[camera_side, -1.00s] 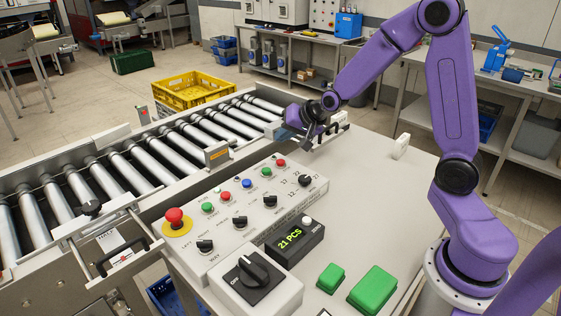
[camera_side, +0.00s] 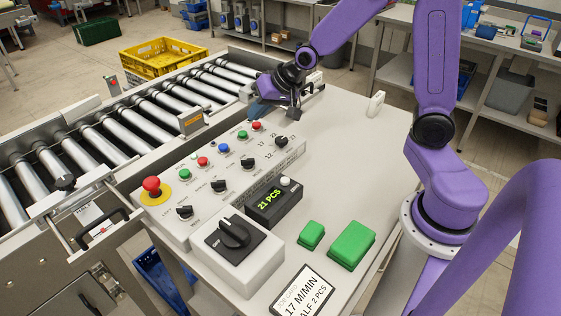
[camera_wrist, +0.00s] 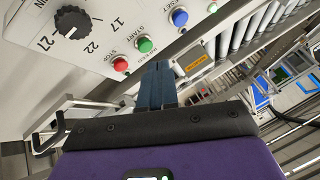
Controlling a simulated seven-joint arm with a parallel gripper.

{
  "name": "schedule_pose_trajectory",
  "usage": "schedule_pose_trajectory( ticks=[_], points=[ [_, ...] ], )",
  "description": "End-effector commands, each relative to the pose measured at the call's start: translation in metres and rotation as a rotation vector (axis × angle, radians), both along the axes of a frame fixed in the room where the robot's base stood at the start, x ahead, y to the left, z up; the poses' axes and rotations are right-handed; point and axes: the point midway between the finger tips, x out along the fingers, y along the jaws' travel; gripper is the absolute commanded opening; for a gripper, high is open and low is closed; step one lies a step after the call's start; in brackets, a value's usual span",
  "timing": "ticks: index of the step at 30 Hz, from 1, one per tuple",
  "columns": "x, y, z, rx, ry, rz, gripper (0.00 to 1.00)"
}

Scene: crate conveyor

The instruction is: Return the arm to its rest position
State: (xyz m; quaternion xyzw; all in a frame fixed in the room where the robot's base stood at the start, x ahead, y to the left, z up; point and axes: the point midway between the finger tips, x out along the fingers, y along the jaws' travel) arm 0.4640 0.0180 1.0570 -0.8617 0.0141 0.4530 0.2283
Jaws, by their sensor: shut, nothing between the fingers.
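My gripper (camera_side: 280,108) hangs beyond the far right end of the control panel, beside the conveyor's side rail. In the wrist view its blue-grey fingers (camera_wrist: 157,72) are together with nothing between them. The sloped control panel (camera_side: 180,228) carries red, green, blue and white buttons and several black knobs. In the wrist view the panel (camera_wrist: 98,62) lies ahead of the fingers, with a red, a green and a blue button near their tips. I cannot tell the exact gap between the fingers and the panel. My arm reaches from its base at the right, over the table, with its upper part out of frame.
The roller conveyor (camera_side: 150,108) runs along the left, with a yellow crate (camera_side: 160,70) behind it. A red mushroom button (camera_side: 151,186), a counter display (camera_side: 272,204), a rotary switch box (camera_side: 240,262) and green blocks (camera_side: 350,246) stand nearer. The table (camera_side: 360,150) right of the panel is mostly clear.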

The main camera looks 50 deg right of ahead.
Motion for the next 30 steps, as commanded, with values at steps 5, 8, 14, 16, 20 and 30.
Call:
schedule_pose_trajectory(
  ticks=[5,8,14,16,20,30],
  points=[
    [-0.081,0.052,0.004,-0.137,0.111,0.365,0.0],
    [-0.128,0.067,0.005,-0.221,0.166,0.57,0.0],
    [-0.219,0.068,0.009,-0.399,0.256,0.974,0.0],
    [-0.245,0.062,0.01,-0.457,0.281,1.1,0.0],
    [-0.28,0.048,0.013,-0.545,0.316,1.28,0.0],
    [-0.301,0.035,0.014,-0.612,0.343,1.408,0.0]
  ],
)
